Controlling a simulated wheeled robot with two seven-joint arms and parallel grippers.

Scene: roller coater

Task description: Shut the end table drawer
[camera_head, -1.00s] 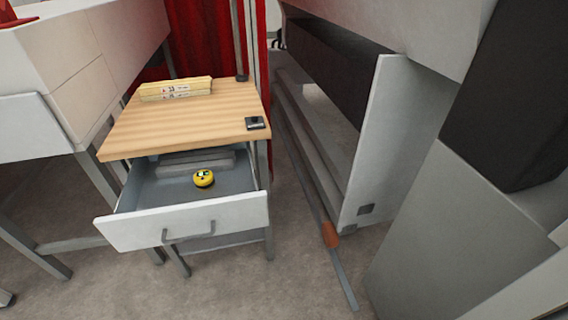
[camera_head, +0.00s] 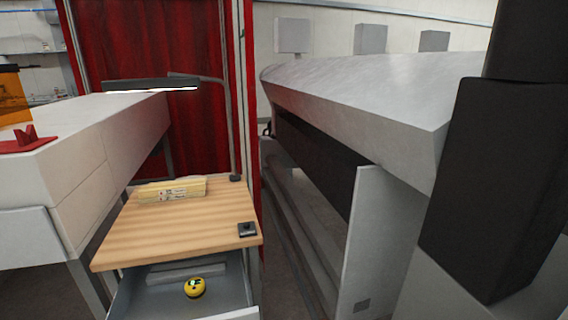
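The end table (camera_head: 180,228) has a light wooden top and stands at the lower left of the head view. Its drawer (camera_head: 228,292) is pulled open toward me. A round yellow tape measure (camera_head: 194,288) lies inside it, with a grey item behind it. Only a sliver of the white drawer front shows at the bottom edge, and its handle is out of the picture. Neither of my grippers shows.
A folding ruler (camera_head: 172,189) and a small black device (camera_head: 247,229) lie on the tabletop. A white cabinet (camera_head: 90,165) stands at left, before a red curtain (camera_head: 160,45). A large grey machine (camera_head: 370,95) stands at right, with a narrow gap between it and the table.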

